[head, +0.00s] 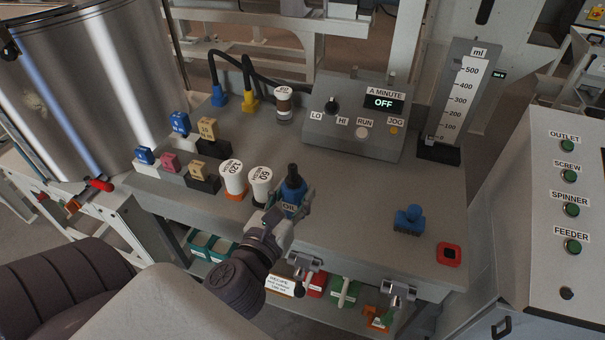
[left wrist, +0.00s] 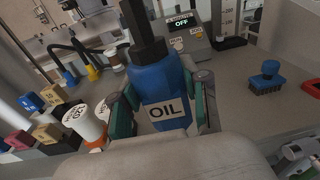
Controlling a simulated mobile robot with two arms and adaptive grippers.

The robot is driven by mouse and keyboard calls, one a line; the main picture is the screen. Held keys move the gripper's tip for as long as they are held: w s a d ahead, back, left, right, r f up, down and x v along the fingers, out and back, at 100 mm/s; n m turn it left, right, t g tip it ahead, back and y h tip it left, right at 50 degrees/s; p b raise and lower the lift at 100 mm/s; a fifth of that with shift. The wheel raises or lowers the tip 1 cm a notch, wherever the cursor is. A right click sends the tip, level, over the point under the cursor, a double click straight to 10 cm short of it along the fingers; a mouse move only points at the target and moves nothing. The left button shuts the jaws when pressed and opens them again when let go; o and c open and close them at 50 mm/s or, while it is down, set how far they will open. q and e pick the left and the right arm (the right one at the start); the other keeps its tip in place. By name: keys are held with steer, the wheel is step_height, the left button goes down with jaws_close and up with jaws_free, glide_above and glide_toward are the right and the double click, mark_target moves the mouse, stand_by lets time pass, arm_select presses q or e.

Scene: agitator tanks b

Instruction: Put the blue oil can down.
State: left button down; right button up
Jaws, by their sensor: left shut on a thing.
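The blue oil can (head: 291,192), with a black spout and a white OIL label, is upright at the front of the grey bench top (head: 345,217). My left gripper (head: 289,204) is shut on it. In the left wrist view the oil can (left wrist: 157,95) stands between the two fingers of the left gripper (left wrist: 162,112). The can's base is hidden by the gripper, so I cannot tell whether it touches the bench. My right gripper is not in view.
White jars (head: 260,184) stand just left of the can. Weights on blocks (head: 200,172) are farther left. A control box (head: 355,115) is behind. A blue brush (head: 408,219) and a red square item (head: 449,254) lie right. Bare bench lies between can and brush.

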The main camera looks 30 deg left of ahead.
arm_select(q)
steer(key=shift+w+a+f+y+b, duration=0.4)
steer(key=shift+a+f+y+b, duration=0.15)
steer(key=shift+f, duration=0.1)
steer(key=shift+w+a, duration=0.1)
steer(key=shift+a, duration=0.25)
steer(key=w+a+f, duration=0.1)
steer(key=w+f, duration=0.1)
steer(key=w, duration=0.1)
steer(key=w+a+f+b, duration=0.1)
steer(key=w+a+f, duration=0.1)
steer(key=w, duration=0.2)
steer(key=w+a+f, duration=0.2)
steer(key=w, duration=0.1)
steer(key=shift+w+f+b, duration=0.25)
steer(key=shift+f+b, duration=0.05)
steer(key=shift+f, duration=0.1)
steer(key=shift+f+b, duration=0.7)
steer(key=shift+f, duration=1.2)
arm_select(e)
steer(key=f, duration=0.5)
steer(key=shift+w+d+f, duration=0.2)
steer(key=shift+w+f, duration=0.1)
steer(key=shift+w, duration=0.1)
